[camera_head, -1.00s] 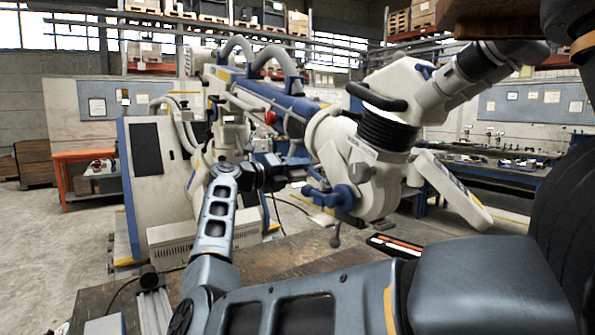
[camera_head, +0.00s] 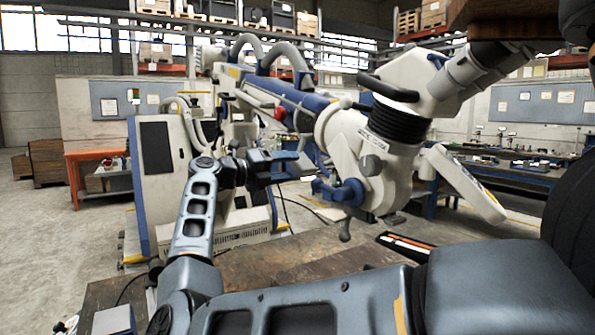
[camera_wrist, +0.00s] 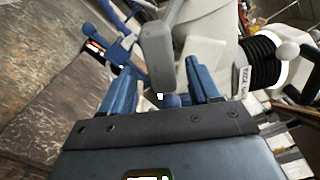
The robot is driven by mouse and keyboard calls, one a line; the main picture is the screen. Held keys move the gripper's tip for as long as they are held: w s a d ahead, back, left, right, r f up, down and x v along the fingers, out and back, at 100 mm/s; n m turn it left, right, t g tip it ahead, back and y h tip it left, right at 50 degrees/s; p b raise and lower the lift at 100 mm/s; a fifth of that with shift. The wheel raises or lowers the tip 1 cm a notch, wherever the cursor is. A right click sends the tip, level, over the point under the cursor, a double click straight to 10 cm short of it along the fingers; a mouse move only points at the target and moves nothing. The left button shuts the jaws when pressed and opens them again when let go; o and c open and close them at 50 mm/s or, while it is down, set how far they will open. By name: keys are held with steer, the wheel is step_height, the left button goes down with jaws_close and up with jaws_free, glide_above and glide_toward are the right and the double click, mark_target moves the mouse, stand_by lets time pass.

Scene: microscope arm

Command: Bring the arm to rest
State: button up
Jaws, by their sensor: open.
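The microscope's white head (camera_head: 365,150), with blue knobs and a black bellows, hangs from its blue and white arm (camera_head: 300,100) right of centre in the head view. My gripper (camera_head: 303,164) is just left of the head, with a small gap showing between them. In the wrist view my gripper (camera_wrist: 160,88) is open, its two blue fingers apart. A grey handle (camera_wrist: 157,55) of the microscope shows between and beyond the fingers. I see nothing held. The black bellows (camera_wrist: 262,62) is at the right of the wrist view.
A brown worktop (camera_head: 290,262) lies below the microscope, with a dark tray of orange and white items (camera_head: 405,245) on it. A white and blue cabinet (camera_head: 160,175) stands behind my arm. An orange table (camera_head: 95,155) is at the far left. Open floor lies left.

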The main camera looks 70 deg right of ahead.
steer(key=shift+w+a, duration=0.3)
steer(key=shift+a, duration=0.1)
stand_by(0.3)
